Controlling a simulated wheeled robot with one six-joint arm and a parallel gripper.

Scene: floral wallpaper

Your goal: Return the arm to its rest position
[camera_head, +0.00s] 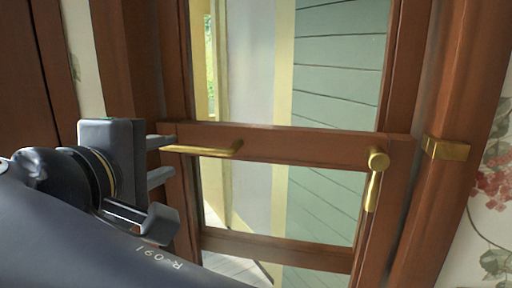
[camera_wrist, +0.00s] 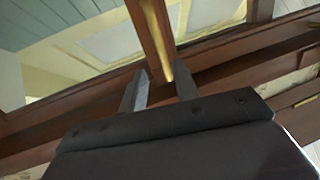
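My gripper (camera_head: 162,160) is at the left of the head view, in front of the left side of a wooden door with glass panes. Its two fingers point right and stand apart, with nothing visible between them. A horizontal brass handle (camera_head: 212,150) on the door's crossbar is just beyond the fingertips; I cannot tell whether they touch. In the wrist view the two fingers (camera_wrist: 160,88) are also apart, with a brass strip (camera_wrist: 156,35) on dark wood beyond the gap. My arm reaches in from the lower left.
The glazed door's crossbar (camera_head: 300,147) spans the middle. A second brass handle (camera_head: 374,175) hangs downward on its right side. A brass plate (camera_head: 445,148) is on the right wooden post. Floral wallpaper (camera_head: 490,200) is at far right. Green siding shows through the glass.

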